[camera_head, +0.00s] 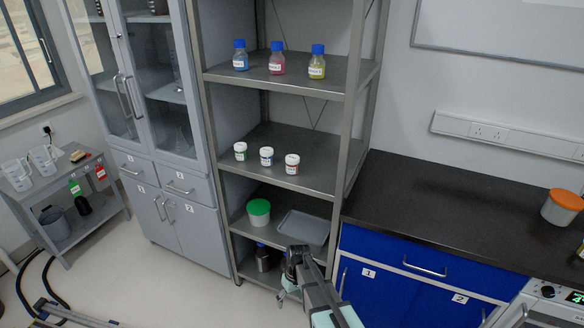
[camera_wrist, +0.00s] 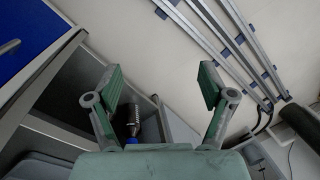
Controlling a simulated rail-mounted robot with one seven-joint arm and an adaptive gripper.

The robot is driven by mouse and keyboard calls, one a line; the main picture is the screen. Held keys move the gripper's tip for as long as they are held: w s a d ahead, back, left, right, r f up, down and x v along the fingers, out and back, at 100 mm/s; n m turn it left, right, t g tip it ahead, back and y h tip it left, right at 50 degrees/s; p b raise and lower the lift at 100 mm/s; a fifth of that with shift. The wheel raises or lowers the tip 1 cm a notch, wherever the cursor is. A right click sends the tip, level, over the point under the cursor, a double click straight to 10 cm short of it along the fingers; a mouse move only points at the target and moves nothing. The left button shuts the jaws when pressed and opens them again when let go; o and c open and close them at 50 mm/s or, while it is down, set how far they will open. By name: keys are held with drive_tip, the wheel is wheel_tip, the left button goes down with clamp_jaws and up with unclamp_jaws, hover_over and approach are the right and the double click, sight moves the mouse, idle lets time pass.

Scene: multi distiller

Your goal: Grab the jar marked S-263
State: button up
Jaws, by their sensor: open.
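Three small white jars stand in a row on the middle shelf in the head view: a left jar (camera_head: 240,151), a middle jar (camera_head: 266,157) and a right jar (camera_head: 292,164). Their labels carry coloured marks, too small to read, so I cannot tell which is S-263. My gripper (camera_head: 287,291) is low in front of the rack, below and apart from the jars. In the wrist view my gripper (camera_wrist: 161,90) has its two green fingers spread wide with nothing between them. No white jar shows in the wrist view.
Blue, pink and yellow bottles (camera_head: 277,61) stand on the upper shelf. A green-lidded tub (camera_head: 258,212) and a grey tray (camera_head: 303,228) sit below the jars. A dark bottle (camera_head: 263,257) is on the bottom shelf. Rack posts and the black counter (camera_head: 440,205) flank the space.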

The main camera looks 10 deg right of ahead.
drive_tip(key=w+a+r+n+t, duration=0.2)
drive_tip(key=w+a+r, duration=0.1)
drive_tip(key=w+r, duration=0.9)
drive_tip(key=w+a+r+n+t+y+b, duration=0.1)
drive_tip(key=w+a+r+n+t, duration=0.15)
drive_tip(key=w+r, duration=0.8)
drive_tip(key=w+a+r+n+t+y, duration=0.1)
drive_tip(key=w+a+r, duration=0.3)
drive_tip(key=w+r, duration=0.65)
wheel_tip(320, 180, up, 9)
drive_tip(key=m+p, duration=0.1)
drive_tip(key=p, duration=0.2)
hover_over(291, 164)
drive_tip(key=w+d, duration=0.1)
drive_tip(key=d, duration=0.1)
drive_tip(key=shift+w+g+h, duration=0.1)
drive_tip(key=shift+g+h, duration=0.25)
drive_tip(key=shift+h, duration=0.05)
drive_tip(key=shift+d+f, duration=0.1)
drive_tip(key=shift+d, duration=0.25)
drive_tip(key=shift+f+p, duration=0.3)
drive_tip(key=shift+p, duration=0.05)
drive_tip(key=shift+a+p+x, duration=0.1)
drive_tip(key=shift+p+x, duration=0.6)
drive_tip(key=shift+x, duration=1)
drive_tip(key=shift+a+p+x, duration=0.15)
drive_tip(key=shift+p+x, duration=0.5)
drive_tip(key=shift+x, duration=1)
drive_tip(key=shift+r, duration=0.1)
drive_tip(key=c, duration=1.3)
